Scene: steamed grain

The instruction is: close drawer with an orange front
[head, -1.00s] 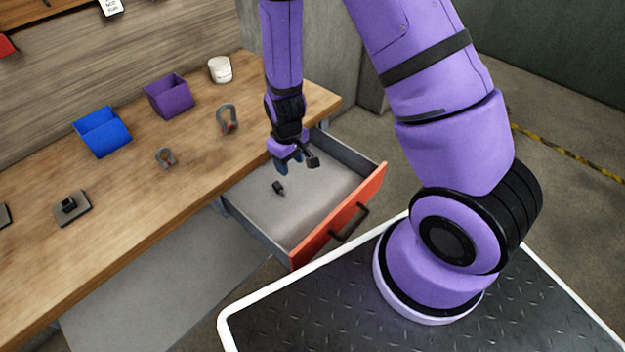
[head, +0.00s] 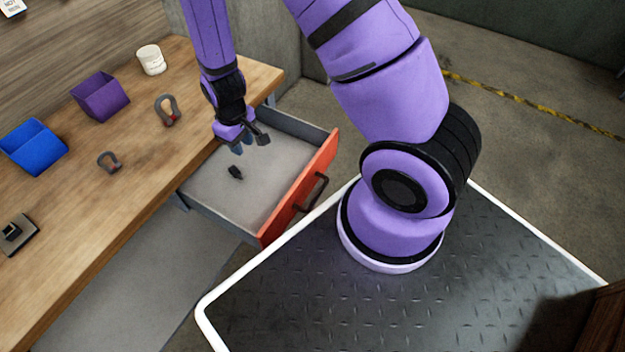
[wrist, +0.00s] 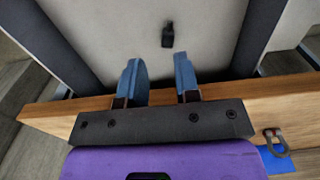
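The drawer (head: 258,222) with an orange front stands pulled out from under the wooden workbench. Its dark handle (head: 312,192) is on the outer face of the front. A small black object (head: 235,172) lies on the drawer's grey floor; it also shows in the wrist view (wrist: 168,35). My gripper (head: 244,143) hangs over the inner part of the drawer, close to the bench edge and away from the handle. In the wrist view the two blue fingers (wrist: 160,82) are apart with nothing between them.
On the bench (head: 75,235) stand a blue bin (head: 35,150), a purple bin (head: 100,98), a white cup (head: 151,60) and two grey shackles (head: 168,110). My base platform lies close to the drawer front. Open floor (head: 520,140) is at the right.

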